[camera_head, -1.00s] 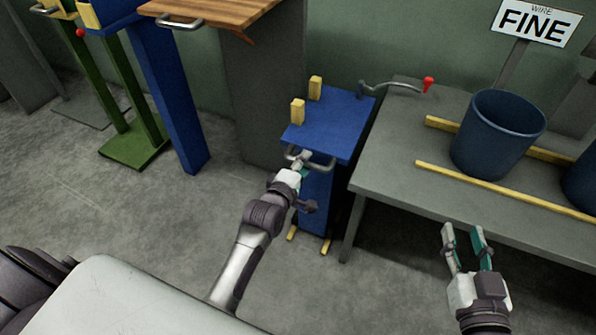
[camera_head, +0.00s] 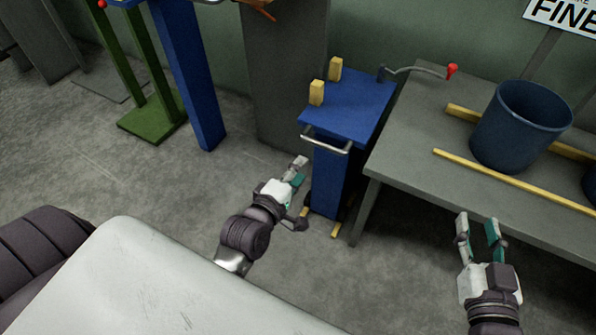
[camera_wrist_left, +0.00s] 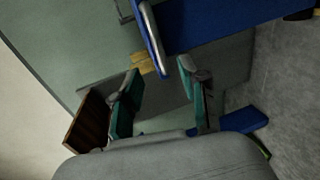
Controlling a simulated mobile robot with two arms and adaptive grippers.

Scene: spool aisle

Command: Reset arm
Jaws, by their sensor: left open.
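My left gripper (camera_head: 292,175) is open and empty in the head view, below and left of the blue stand's silver handle (camera_head: 326,140) and apart from it. In the left wrist view its two teal-padded fingers (camera_wrist_left: 160,92) are spread with nothing between them. My right gripper (camera_head: 478,230) is open and empty in front of the grey table's front edge. The blue stand (camera_head: 345,108) has two yellow blocks on top. Its handle also shows in the left wrist view (camera_wrist_left: 151,38), beyond the fingertips.
The grey table (camera_head: 410,150) stands at the right with a blue bin (camera_head: 521,125), yellow rails (camera_head: 510,181) and a red-knobbed crank (camera_head: 452,70) near its left end. A blue post (camera_head: 187,75) and a green stand (camera_head: 150,118) are at the left. Floor between is clear.

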